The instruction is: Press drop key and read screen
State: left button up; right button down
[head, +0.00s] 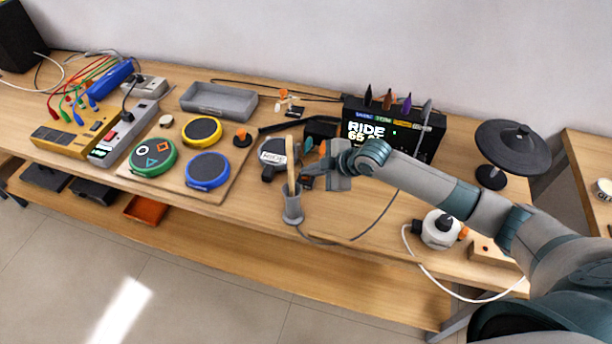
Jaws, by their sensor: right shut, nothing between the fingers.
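The black module with the lit screen (366,131) stands at the back of the bench. Its large white text reads "RIDE" with "65" and more below, partly cut off by my right arm. Small coloured labels run along its top edge. I cannot make out which key is the drop key. My left gripper is out of view.
Green (152,158), yellow (202,131) and blue (207,170) round pads sit on a wooden board at left. A grey tray (218,101) lies behind them. A black cymbal pad (509,146) stands at right. A white round device (440,229) with a cable sits near the front edge.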

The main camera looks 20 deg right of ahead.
dwell(0.4)
jog(key=shift+r+p, duration=0.75)
jog(key=shift+p, duration=0.05)
jog(key=shift+r, duration=0.1)
notch_tip(320, 180, up, 6)
jog(key=p, duration=0.5)
jog(key=shift+s+d+f, duration=0.1)
jog(key=shift+f, duration=0.1)
dwell(1.2)
